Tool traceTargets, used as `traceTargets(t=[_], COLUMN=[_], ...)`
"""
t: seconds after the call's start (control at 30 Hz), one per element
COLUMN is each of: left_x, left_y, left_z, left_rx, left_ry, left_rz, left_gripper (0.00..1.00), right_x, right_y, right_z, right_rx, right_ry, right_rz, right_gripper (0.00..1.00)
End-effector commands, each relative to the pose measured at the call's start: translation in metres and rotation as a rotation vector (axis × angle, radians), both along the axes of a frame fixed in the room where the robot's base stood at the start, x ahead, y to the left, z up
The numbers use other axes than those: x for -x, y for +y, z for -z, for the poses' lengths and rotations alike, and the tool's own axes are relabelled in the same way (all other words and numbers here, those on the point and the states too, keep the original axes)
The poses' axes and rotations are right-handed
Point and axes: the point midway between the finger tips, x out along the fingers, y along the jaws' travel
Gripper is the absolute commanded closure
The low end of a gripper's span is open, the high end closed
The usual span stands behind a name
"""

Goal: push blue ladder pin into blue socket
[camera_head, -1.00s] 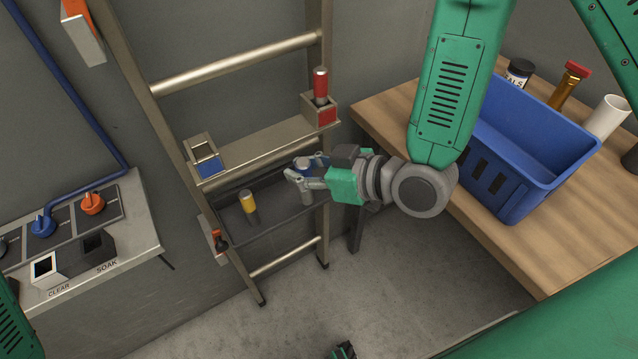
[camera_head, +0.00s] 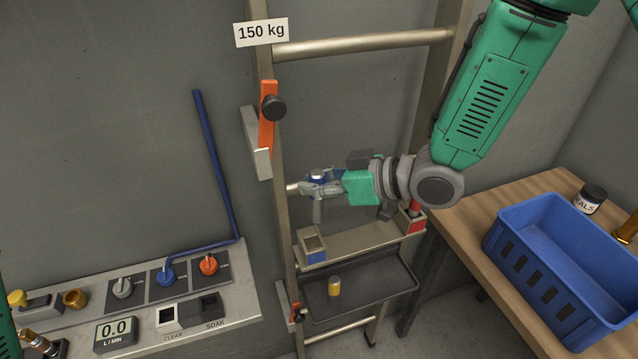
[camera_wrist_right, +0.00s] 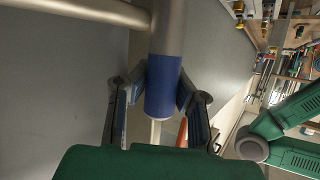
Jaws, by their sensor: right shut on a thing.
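My right gripper (camera_head: 314,186) is shut on the blue ladder pin (camera_head: 317,208). The pin hangs upright, its blue top between the fingers and its grey shaft pointing down. The blue socket (camera_head: 314,256), a square metal box with a blue front and an open top, sits at the left end of the ladder step. The pin is above it with a visible gap. In the wrist view the fingers (camera_wrist_right: 165,92) clasp the pin's blue band (camera_wrist_right: 163,88). My left gripper is not in view.
A red pin stands in the red socket (camera_head: 414,226) at the step's right end. An orange-handled clamp (camera_head: 268,115) is on the left rail. A blue bin (camera_head: 545,265) is on the right bench.

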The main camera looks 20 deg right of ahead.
Motion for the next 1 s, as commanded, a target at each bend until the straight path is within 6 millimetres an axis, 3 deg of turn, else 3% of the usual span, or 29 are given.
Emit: traceTargets(t=[0.17, 0.53, 0.8, 1.0], left_x=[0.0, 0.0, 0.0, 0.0], left_y=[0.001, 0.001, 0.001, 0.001], left_z=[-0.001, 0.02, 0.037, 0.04], left_rx=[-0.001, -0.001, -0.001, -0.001], left_ry=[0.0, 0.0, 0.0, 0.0], left_rz=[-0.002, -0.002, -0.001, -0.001], left_gripper=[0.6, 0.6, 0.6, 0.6], right_x=[0.0, 0.0, 0.0, 0.0], right_y=[0.003, -0.008, -0.001, 0.003], right_z=[-0.001, 0.029, 0.052, 0.057], right_rx=[0.005, -0.005, -0.001, 0.005], right_ry=[-0.005, -0.003, -0.004, -0.005], right_rz=[-0.005, -0.002, -0.004, -0.005], right_gripper=[1.0, 1.0, 1.0, 1.0])
